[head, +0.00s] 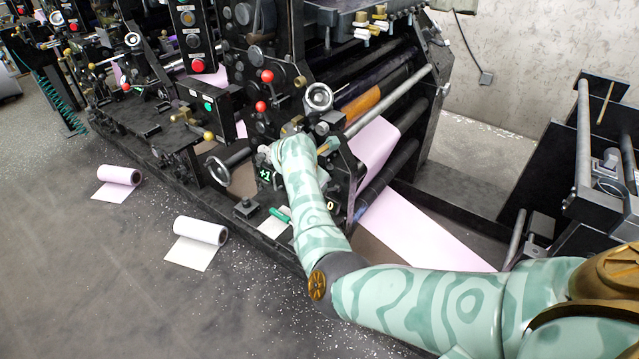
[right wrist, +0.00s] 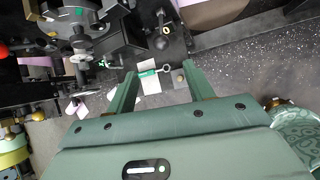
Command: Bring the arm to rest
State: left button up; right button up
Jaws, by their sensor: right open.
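My right arm (head: 420,300) comes in from the lower right in the head view and reaches over the front of the black machine (head: 225,110). Its wrist end is beside the machine's knobs and handwheels; the fingers cannot be made out there. In the right wrist view my right gripper (right wrist: 160,76) is open, its two green fingers apart with nothing held between them. A white card with a green part (right wrist: 148,80) shows beyond the fingers, lower down. My left gripper is in neither view.
A pink roll (head: 118,175) and a white roll (head: 202,232) lie partly unrolled on the speckled grey floor (head: 100,280). A handwheel (head: 318,97) and red-knobbed levers (head: 267,76) stand close to the arm. Pink web (head: 430,235) runs behind the arm. Floor at lower left is clear.

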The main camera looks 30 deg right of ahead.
jog(key=shift+s+a+r, duration=0.15)
jog(key=shift+a+r, duration=0.05)
jog(key=shift+r, duration=0.05)
dwell(0.3)
